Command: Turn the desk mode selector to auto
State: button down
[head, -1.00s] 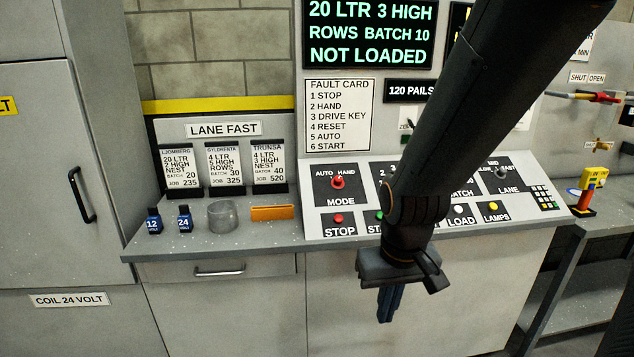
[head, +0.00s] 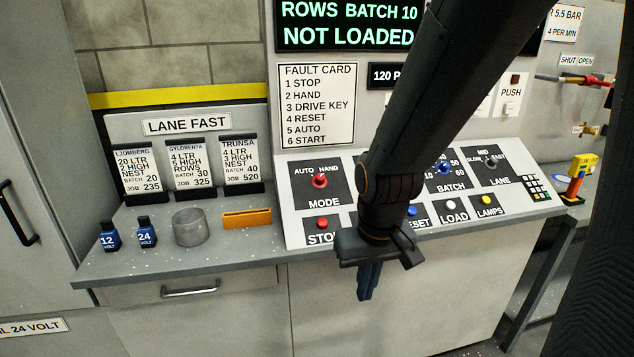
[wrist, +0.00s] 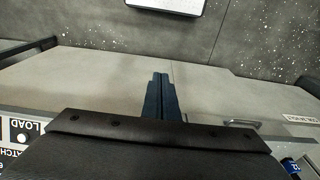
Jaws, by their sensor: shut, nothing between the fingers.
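The mode selector (head: 320,181) is a red knob on a dark plate at the left of the sloping desk panel. AUTO is printed at its upper left and HAND at its upper right. I cannot tell for sure which word the knob points at. My gripper (head: 369,282) hangs fingers down in front of the desk edge, right of and below the selector and apart from it. Its dark blue fingers are shut and empty, and they also show in the wrist view (wrist: 161,98). The selector is not visible in the wrist view.
A red stop button (head: 322,223) sits just below the selector. My arm hides part of the panel's middle. A drawer handle (head: 190,291) is below.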

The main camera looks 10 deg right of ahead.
aim_at(319, 180)
jog(key=k, duration=1.3)
jog(key=z, duration=0.7)
jog(key=i, duration=1.4)
jog(key=u, duration=0.5)
jog(key=i, duration=0.85)
jog(key=u, duration=0.8)
